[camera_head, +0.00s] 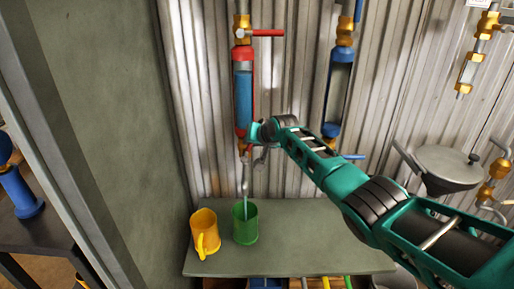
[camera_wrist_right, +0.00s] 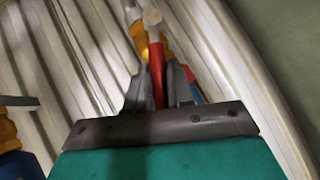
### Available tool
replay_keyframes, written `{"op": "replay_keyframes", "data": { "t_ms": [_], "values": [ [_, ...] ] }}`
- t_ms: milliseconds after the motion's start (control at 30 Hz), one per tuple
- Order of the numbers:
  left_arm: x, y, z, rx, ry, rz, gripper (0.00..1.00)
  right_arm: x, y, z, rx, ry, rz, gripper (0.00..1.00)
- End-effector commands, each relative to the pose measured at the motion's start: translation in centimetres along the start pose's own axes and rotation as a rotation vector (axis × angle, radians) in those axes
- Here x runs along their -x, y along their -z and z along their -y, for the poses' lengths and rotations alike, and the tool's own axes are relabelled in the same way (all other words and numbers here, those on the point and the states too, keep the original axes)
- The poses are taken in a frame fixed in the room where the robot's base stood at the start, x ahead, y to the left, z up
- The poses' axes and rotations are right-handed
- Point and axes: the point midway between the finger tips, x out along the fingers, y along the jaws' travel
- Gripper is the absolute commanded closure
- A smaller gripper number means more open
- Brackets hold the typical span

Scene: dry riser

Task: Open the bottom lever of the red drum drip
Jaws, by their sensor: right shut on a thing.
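The red drum drip (camera_head: 243,85) is mounted upright on the corrugated wall, with blue liquid in its clear tube. Its red top lever (camera_head: 266,33) points right. My right gripper (camera_head: 256,150) is at the drip's lower end and hides most of the bottom valve. In the right wrist view the red bottom lever (camera_wrist_right: 157,72) lies between the fingers, and the gripper (camera_wrist_right: 161,88) is shut on it. A pale blue stream (camera_head: 245,208) runs from the spout into the green mug (camera_head: 246,228) below. My left gripper is not in view.
A yellow mug (camera_head: 204,235) stands left of the green mug on the grey-green table (camera_head: 300,238). A blue drum drip (camera_head: 337,90) hangs to the right, with a metal funnel (camera_head: 448,168) further right. A grey-green wall (camera_head: 115,110) bounds the left side.

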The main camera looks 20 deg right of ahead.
Motion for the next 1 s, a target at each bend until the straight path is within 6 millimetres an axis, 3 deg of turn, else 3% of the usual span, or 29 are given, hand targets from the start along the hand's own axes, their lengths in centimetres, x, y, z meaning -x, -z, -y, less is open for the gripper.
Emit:
{"op": "replay_keyframes", "data": {
  "t_ms": [300,933,967,1000],
  "values": [
    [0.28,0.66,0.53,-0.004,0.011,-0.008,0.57,-0.34,0.28,1.35,0.107,-0.103,0.032,1.00],
    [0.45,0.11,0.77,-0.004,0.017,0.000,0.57,-0.51,0.19,1.52,0.137,-0.133,0.039,1.00],
    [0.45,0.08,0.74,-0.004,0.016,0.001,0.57,-0.51,0.19,1.52,0.137,-0.133,0.039,0.76],
    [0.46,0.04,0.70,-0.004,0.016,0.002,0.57,-0.51,0.19,1.52,0.136,-0.133,0.039,0.73]
  ]
}}
